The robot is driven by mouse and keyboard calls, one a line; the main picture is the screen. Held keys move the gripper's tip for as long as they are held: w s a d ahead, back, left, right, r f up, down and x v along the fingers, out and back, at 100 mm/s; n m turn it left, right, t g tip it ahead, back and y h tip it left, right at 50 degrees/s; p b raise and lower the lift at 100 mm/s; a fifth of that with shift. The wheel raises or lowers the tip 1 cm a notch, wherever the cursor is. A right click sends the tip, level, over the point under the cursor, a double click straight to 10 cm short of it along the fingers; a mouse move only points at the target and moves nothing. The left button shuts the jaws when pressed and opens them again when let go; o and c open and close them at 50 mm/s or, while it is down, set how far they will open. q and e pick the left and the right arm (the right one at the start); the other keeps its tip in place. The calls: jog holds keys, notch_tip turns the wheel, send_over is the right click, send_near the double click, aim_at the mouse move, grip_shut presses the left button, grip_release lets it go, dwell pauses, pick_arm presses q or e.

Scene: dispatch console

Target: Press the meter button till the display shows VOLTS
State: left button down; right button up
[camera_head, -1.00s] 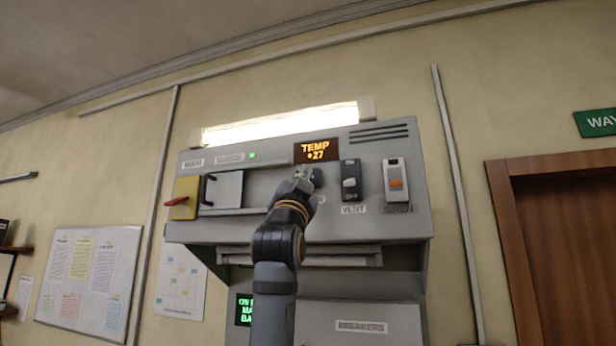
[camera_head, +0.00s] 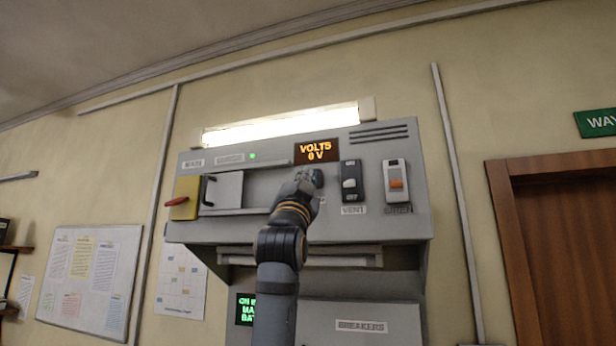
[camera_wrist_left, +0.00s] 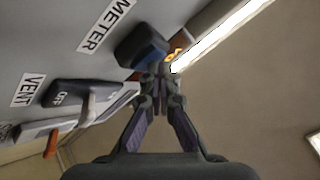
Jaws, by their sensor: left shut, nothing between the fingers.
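The display (camera_head: 317,151) on the grey console reads "VOLTS 0 V" in orange. The meter button (camera_head: 318,178) is a dark knob just below it, partly hidden by my left gripper (camera_head: 303,177). In the left wrist view the button (camera_wrist_left: 142,47) is a blue-black block near the METER label (camera_wrist_left: 106,26). My left gripper is shut and empty, its fingertips (camera_wrist_left: 160,72) at or very near the button. I cannot tell whether they touch it. My right gripper is not in view.
Right of the button are the VENT switch (camera_head: 351,181) and a switch with an orange rocker (camera_head: 396,180). On the left are a red lever (camera_head: 178,201) on a yellow plate and a black handle (camera_head: 206,190). A lit lamp (camera_head: 280,125) runs above the console.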

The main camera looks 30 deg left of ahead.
pick_arm(q)
jog(key=shift+s, duration=0.1)
dwell(0.3)
jog(key=shift+s+d+f+b, duration=0.1)
jog(key=shift+s+d+b, duration=0.05)
jog(key=shift+s+b, duration=0.35)
jog(key=shift+s, duration=0.1)
jog(key=shift+s, duration=0.1)
jog(key=s+b, duration=0.1)
jog(key=s, duration=0.1)
jog(key=s+d, duration=0.1)
jog(key=s, duration=0.1)
jog(key=shift+s+d+b, duration=0.1)
jog(key=shift+s+b, duration=0.25)
jog(key=shift+b, duration=0.05)
jog(key=shift+w, duration=0.1)
